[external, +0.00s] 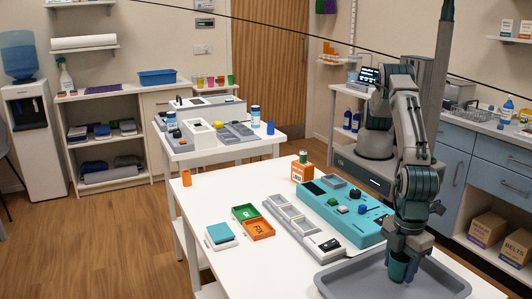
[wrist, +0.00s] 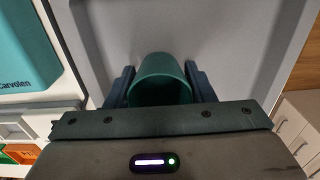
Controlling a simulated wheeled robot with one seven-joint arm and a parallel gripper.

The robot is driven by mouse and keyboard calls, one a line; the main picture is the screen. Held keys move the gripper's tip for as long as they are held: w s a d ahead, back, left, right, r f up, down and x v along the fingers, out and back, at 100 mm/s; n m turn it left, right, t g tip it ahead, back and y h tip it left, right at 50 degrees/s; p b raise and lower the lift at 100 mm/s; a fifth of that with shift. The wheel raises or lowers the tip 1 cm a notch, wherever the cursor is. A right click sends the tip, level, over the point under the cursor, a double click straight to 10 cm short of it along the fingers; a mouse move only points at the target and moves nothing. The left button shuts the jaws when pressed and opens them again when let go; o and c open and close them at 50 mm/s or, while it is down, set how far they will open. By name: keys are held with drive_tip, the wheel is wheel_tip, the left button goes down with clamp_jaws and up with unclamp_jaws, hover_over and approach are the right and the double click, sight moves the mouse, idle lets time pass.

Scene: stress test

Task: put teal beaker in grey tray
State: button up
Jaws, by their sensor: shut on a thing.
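The teal beaker (external: 398,268) is between the fingers of my gripper (external: 404,258), over the grey tray (external: 338,281) at the front right of the white table. In the wrist view the beaker (wrist: 160,78) sits between the two dark fingers of my gripper (wrist: 160,88), its rim facing the camera. The grey tray (wrist: 230,40) fills the background behind it. My gripper is shut on the beaker. I cannot tell whether the beaker's bottom touches the tray floor. Nothing else is seen in the tray.
Left of the tray are a teal panel box (external: 335,205), a grey compartment strip (external: 290,215) and green and orange bins (external: 258,230). An orange box (external: 302,172) stands farther back. The table's front left is clear. Blue cabinets (external: 490,155) stand at the right.

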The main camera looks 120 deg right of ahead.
drive_tip(key=shift+f, duration=0.35)
drive_tip(key=shift+f, duration=0.25)
drive_tip(key=o, duration=1)
drive_tip(key=shift+r, duration=0.1)
drive_tip(key=shift+c, duration=0.2)
drive_tip(key=shift+r, duration=0.15)
